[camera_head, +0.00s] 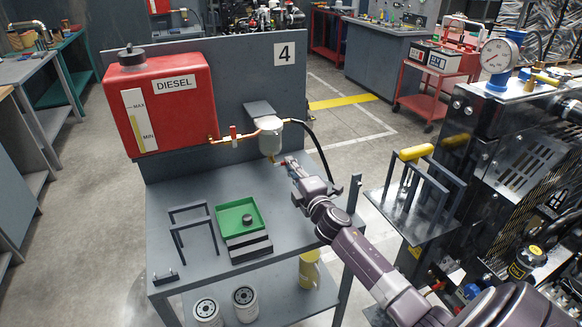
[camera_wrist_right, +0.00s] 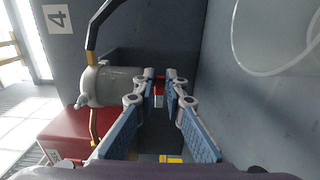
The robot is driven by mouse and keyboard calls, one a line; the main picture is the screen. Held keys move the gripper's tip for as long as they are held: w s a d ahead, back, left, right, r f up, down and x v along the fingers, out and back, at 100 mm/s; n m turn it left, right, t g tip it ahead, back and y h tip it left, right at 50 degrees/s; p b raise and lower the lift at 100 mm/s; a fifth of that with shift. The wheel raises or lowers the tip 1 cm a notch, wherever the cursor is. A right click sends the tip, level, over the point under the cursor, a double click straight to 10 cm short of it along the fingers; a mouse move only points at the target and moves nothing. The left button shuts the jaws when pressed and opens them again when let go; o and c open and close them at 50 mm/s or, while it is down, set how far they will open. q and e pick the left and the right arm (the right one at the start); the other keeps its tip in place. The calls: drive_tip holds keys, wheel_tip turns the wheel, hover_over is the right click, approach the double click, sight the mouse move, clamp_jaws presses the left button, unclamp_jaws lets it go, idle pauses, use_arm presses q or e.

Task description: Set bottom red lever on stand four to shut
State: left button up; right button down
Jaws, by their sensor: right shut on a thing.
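Stand four is a grey bench with a grey back panel (camera_head: 285,92) marked 4. A red diesel tank (camera_head: 165,105) hangs on the panel, and a copper pipe runs from it to a grey filter bowl (camera_head: 270,138). One red lever (camera_head: 233,133) stands upright on that pipe. My right gripper (camera_head: 287,163) is just below the filter bowl. In the right wrist view its fingers (camera_wrist_right: 160,86) are closed around a small red piece (camera_wrist_right: 159,87), which looks like the bottom lever. The fingers hide most of it, so its angle is unclear. My left gripper is out of view.
A green tray (camera_head: 238,216) and a dark frame (camera_head: 193,232) stand on the bench. White filters (camera_head: 245,302) and a yellow container (camera_head: 309,270) are on the shelf below. An engine (camera_head: 520,140) stands close on the right. A black hose (camera_head: 322,150) hangs beside the filter bowl.

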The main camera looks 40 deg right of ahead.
drive_tip(key=shift+f, duration=0.15)
drive_tip(key=c, duration=2)
unclamp_jaws()
drive_tip(key=v, duration=1.2)
